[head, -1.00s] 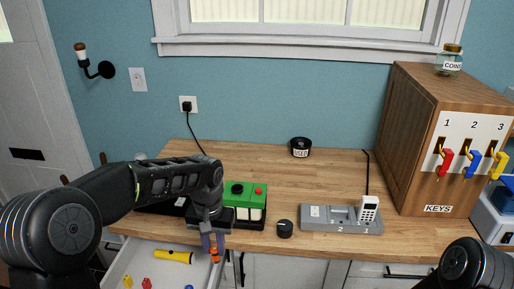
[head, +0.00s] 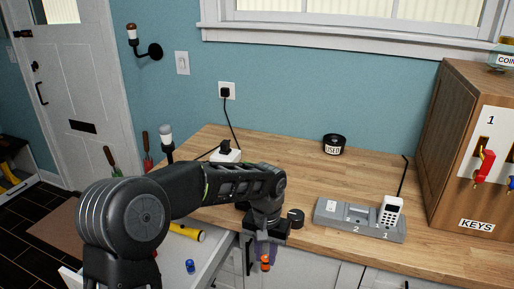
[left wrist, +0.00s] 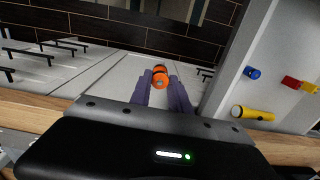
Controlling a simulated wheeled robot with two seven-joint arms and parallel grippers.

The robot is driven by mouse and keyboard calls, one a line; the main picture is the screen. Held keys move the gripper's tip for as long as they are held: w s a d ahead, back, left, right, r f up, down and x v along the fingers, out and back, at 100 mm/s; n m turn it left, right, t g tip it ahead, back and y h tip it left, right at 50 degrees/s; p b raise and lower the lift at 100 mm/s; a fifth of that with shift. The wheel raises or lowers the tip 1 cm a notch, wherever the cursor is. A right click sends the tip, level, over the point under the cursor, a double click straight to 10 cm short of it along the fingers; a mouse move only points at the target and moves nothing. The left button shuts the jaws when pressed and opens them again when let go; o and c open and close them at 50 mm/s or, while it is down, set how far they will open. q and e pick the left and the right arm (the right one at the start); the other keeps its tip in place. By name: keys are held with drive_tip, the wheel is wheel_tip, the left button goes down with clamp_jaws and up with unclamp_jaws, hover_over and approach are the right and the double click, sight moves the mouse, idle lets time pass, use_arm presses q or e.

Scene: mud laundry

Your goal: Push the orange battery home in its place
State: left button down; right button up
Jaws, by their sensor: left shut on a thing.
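An orange battery (head: 266,263) is held between the fingers of my left gripper (head: 265,254), in front of the counter's front edge, above the floor side. The left wrist view also shows the battery (left wrist: 160,80) pinched at the tips of the purple fingers (left wrist: 162,86). The green device seen earlier on the counter is now almost wholly hidden behind my left arm, so a place for the battery does not show. My right gripper is out of view.
An open drawer (head: 215,262) holds a yellow flashlight (head: 187,232) and a blue battery (head: 190,266). A black round knob (head: 295,216), a grey charging dock (head: 340,222) with a white handset (head: 390,208) and a black used-battery tub (head: 334,144) stand on the counter. The wooden key cabinet (head: 450,150) is at right.

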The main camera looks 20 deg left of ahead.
sight(266, 265)
use_arm(q)
wheel_tip(266, 265, down, 5)
drive_tip(key=b, duration=0.3)
drive_tip(key=shift+d+r, duration=0.15)
drive_tip(key=shift+r, duration=0.05)
drive_tip(key=shift+r, duration=0.1)
